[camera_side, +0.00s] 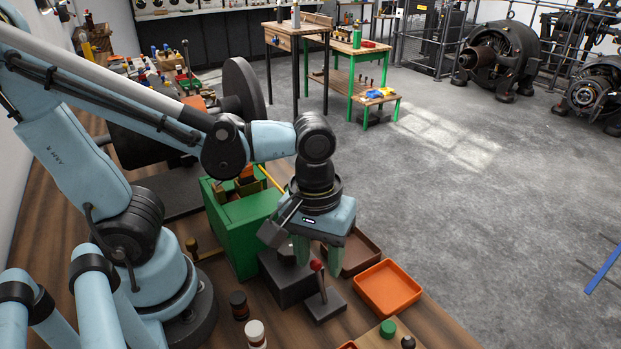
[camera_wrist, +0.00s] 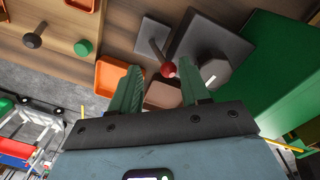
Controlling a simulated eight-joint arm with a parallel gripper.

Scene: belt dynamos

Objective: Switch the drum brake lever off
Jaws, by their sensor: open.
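The lever (camera_side: 320,280) is a thin rod with a red knob, rising from a dark square base plate (camera_side: 325,306) on the wooden bench. In the side view it leans to the left. The red knob (camera_wrist: 169,70) also shows in the wrist view, between and just beyond the fingertips. My gripper (camera_side: 318,258) has green fingers pointing down and hangs over the lever base. Its fingers (camera_wrist: 165,82) stand apart with nothing held. I cannot tell whether a finger touches the knob.
A dark block (camera_side: 285,279) and a green box (camera_side: 236,232) stand close on the left. An orange tray (camera_side: 388,289) and a brown tray (camera_side: 364,252) lie to the right. A dark bottle (camera_side: 239,306) and a white-capped bottle (camera_side: 255,333) stand in front.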

